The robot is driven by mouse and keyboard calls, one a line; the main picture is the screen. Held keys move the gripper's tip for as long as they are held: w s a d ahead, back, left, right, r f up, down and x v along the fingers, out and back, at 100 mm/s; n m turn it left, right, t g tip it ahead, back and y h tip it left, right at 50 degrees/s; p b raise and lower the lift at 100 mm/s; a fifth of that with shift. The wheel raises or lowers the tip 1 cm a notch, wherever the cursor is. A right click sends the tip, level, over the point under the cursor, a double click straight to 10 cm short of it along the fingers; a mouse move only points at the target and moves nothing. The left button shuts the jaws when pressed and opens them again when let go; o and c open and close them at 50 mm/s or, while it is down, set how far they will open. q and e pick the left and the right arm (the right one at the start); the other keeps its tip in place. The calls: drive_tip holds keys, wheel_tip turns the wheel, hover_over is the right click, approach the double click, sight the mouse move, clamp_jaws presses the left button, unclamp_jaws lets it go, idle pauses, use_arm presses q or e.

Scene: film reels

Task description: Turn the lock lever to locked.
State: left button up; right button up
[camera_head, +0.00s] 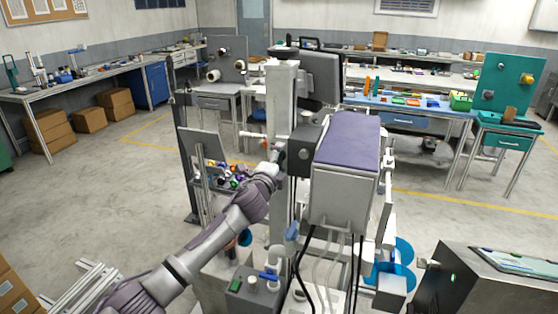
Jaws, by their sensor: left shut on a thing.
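My left gripper (279,154) reaches in from the lower left and is at the white upright column (284,92), beside a dark grey block (300,158). It is shut on a small part there, which looks like the lock lever. The fingers hide most of that part, so I cannot tell which way it is turned. I do not make out my right gripper.
A tilted grey panel (205,152) stands left of the column, with small coloured pieces (232,175) near it. A dark console (480,282) is at the lower right. Benches line the back. Cardboard boxes (90,119) stand at left.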

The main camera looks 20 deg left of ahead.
use_arm(q)
drive_tip(key=shift+f, duration=0.1)
drive_tip(key=o, duration=1.1)
drive_tip(key=shift+c, duration=0.2)
drive_tip(key=shift+o, duration=0.2)
drive_tip(key=s, duration=1.2)
drive_tip(key=shift+a, duration=0.15)
